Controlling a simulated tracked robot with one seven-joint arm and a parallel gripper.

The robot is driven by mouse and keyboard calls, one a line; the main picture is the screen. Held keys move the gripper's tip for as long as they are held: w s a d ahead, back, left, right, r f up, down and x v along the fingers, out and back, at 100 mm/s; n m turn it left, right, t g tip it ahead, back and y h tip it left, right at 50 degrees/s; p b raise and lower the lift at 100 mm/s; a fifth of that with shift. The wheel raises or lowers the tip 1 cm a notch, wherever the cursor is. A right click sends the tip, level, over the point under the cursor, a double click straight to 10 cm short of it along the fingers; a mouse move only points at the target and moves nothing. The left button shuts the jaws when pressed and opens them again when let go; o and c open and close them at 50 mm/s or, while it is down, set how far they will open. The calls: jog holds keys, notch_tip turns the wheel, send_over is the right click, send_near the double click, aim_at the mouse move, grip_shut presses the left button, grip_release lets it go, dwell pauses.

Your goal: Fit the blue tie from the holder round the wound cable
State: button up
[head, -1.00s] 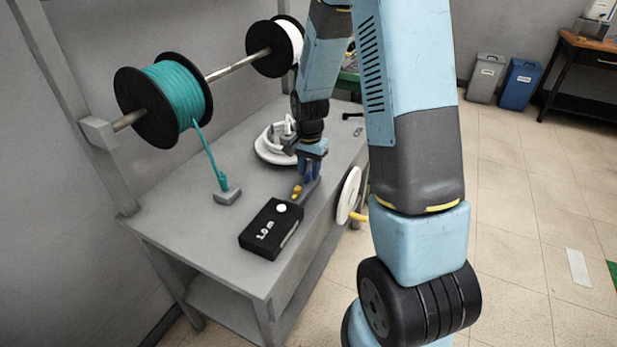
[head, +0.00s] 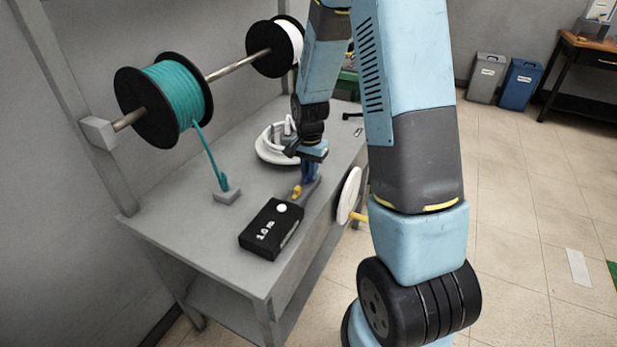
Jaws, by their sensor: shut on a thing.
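My gripper (head: 310,165) points down over the bench, just right of the white winding plate. It is shut on the blue tie (head: 309,174), small and partly covered by the fingers. The grey tie holder (head: 308,188) is directly below, with a yellow tie (head: 297,191) at its near left end. I cannot tell whether the blue tie is clear of the holder. The wound white cable (head: 270,141) lies on the white winding plate (head: 268,158), left of and behind my gripper, which hides its right side.
A black meter box (head: 270,228) stands at the bench front. A teal spool (head: 178,98) and a white spool (head: 290,42) hang on a rod. Teal cable runs to a grey block (head: 226,196). A white disc (head: 348,195) sits at the bench's right edge.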

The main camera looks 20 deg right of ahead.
grip_shut()
jog(key=shift+r, duration=1.05)
jog(key=shift+r, duration=1.6)
